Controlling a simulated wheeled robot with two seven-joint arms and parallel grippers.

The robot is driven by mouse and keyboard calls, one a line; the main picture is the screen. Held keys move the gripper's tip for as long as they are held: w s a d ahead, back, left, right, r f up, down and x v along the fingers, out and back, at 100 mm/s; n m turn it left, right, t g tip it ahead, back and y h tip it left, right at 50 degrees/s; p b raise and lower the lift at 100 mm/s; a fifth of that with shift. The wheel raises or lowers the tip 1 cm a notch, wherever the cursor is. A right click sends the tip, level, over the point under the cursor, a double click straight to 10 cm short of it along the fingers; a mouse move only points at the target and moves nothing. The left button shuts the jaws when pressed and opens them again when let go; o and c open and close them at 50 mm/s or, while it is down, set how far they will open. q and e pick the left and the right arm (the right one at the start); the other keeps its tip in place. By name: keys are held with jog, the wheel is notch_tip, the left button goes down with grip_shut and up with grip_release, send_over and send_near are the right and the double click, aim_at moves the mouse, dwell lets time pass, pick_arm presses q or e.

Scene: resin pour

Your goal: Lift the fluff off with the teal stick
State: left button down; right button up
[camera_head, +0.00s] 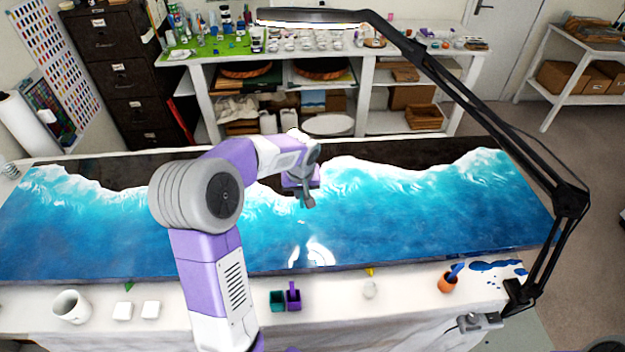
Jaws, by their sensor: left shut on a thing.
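My left gripper (307,201) is above the middle of the glossy blue-and-white resin panel (420,215), its dark fingers pointing down. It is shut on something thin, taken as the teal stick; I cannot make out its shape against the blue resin. The teal holder (277,301) on the front edge of the table shows no stick standing in it. The purple holder (294,302) beside it has a purple stick in it. The fluff is too small to make out on the panel. My right gripper is not in view.
A black lamp arm (470,95) reaches over the panel from a clamp at right. Along the front edge stand a white mug (71,306), two white blocks, and an orange cup (448,282) beside blue spills (497,267). Bright glare lies on the panel's middle.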

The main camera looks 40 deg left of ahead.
pick_arm(q)
jog(key=shift+s+f+b, duration=0.2)
jog(key=shift+f+b, duration=0.8)
jog(key=shift+f, duration=0.45)
jog(key=shift+s+f+b, duration=0.2)
jog(key=shift+f+b, duration=0.75)
jog(key=shift+f, duration=0.5)
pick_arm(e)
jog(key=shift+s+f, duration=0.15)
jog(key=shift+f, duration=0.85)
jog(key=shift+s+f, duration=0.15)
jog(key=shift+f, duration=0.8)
pick_arm(q)
jog(key=shift+f+b, duration=0.45)
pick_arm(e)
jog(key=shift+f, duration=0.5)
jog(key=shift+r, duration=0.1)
pick_arm(q)
notch_tip(320, 180, up, 6)
jog(key=p, duration=0.3)
jog(key=shift+p, duration=0.4)
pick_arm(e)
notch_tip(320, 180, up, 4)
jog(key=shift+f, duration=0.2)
